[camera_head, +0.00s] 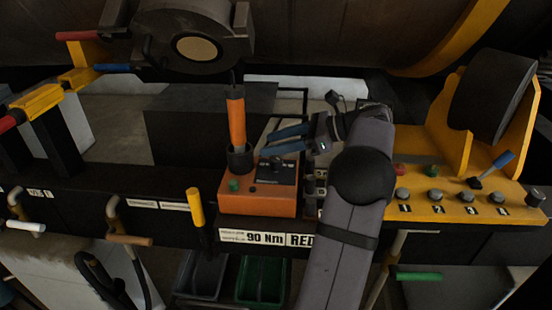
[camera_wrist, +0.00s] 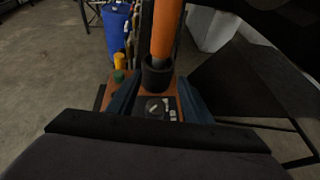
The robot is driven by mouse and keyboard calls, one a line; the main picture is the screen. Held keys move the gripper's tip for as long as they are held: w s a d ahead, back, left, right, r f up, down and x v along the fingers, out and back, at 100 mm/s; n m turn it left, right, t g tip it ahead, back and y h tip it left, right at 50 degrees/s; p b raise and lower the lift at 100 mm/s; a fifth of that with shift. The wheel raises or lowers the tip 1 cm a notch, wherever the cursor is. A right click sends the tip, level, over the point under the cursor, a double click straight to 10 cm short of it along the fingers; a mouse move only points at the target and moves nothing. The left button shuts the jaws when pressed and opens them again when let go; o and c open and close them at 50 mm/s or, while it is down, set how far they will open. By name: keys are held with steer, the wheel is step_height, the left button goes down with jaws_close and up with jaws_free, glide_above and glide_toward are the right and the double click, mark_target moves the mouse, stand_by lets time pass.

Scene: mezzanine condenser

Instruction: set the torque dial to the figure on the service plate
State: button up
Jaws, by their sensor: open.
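An orange control box (camera_head: 240,198) stands on the dark bench, with a black dial panel (camera_head: 275,174) on its top. In the wrist view the dial (camera_wrist: 153,109) shows as a dark disc with a pale mark; its figures are too small to read. The service plate (camera_head: 265,238) on the bench front below reads "90 Nm" and "RED", the last word partly cut off by my arm. My gripper (camera_head: 266,144) is open and empty, its blue fingers pointing left above and behind the panel. In the wrist view the fingers lie on either side of the dial panel.
An orange-handled tool (camera_head: 236,118) stands upright in a black cup on the box, close to my fingertips. A green button (camera_head: 234,185) is at the box's left. A yellow panel (camera_head: 430,207) with numbered knobs is at right. A yellow lever (camera_head: 196,208) stands left.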

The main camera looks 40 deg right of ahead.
mark_target(278, 161)
steer(key=shift+r+b, duration=0.4)
steer(key=shift+r, duration=2)
steer(key=shift+s+f+b, duration=0.1)
steer(key=shift+b, duration=0.25)
